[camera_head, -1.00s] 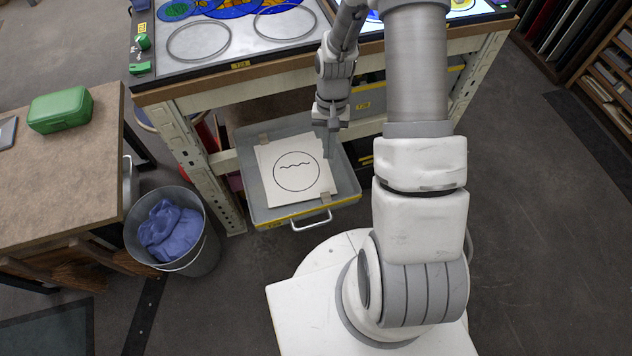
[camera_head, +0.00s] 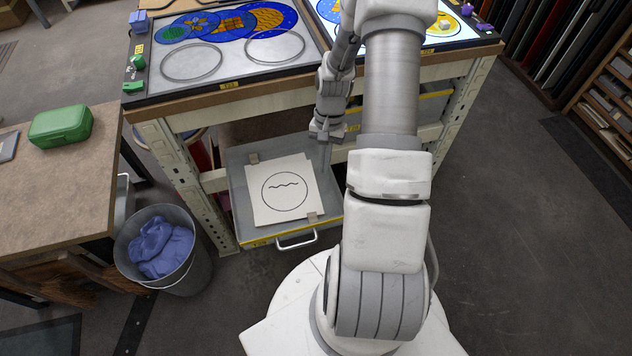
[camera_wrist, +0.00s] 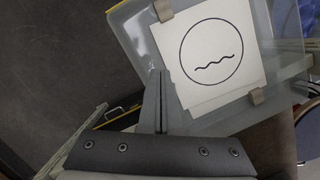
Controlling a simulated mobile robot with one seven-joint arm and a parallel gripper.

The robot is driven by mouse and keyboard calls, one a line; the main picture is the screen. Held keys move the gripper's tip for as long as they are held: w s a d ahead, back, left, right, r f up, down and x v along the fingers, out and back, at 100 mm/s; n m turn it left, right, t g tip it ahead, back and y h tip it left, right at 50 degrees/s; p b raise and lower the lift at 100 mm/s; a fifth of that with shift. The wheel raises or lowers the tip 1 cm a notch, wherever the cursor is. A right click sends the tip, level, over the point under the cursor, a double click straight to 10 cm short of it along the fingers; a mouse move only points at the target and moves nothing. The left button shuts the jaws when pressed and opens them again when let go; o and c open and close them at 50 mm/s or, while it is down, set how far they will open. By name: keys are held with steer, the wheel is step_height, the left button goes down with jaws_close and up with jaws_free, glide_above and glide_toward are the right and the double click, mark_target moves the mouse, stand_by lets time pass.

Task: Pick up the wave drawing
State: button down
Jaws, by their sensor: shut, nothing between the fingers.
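The wave drawing (camera_head: 285,188) is a white sheet with a black circle and a wavy line inside. It lies flat in an open grey drawer (camera_head: 239,205) under the workbench, with small tan pieces at two of its corners. In the wrist view the drawing (camera_wrist: 211,48) is at the upper right. My gripper (camera_head: 325,166) points down over the drawer's right side, beside the sheet. In the wrist view my gripper (camera_wrist: 160,76) has its fingers together and empty, left of the sheet's edge. Whether the fingertips touch anything I cannot tell.
The workbench top (camera_head: 228,86) with glass panels and rings overhangs the drawer's rear. A bench leg (camera_head: 187,180) stands left of the drawer. A bucket (camera_head: 190,268) with blue cloth and a table with a green box (camera_head: 60,125) are further left. Floor to the right is clear.

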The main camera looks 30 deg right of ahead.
mark_target(316, 209)
steer(key=b+x, duration=0.2)
steer(key=x, duration=0.7)
steer(key=shift+s+a+f+b, duration=0.1)
steer(key=shift+s+a+b, duration=0.25)
steer(key=shift+s+a, duration=1)
steer(key=shift+a, duration=0.15)
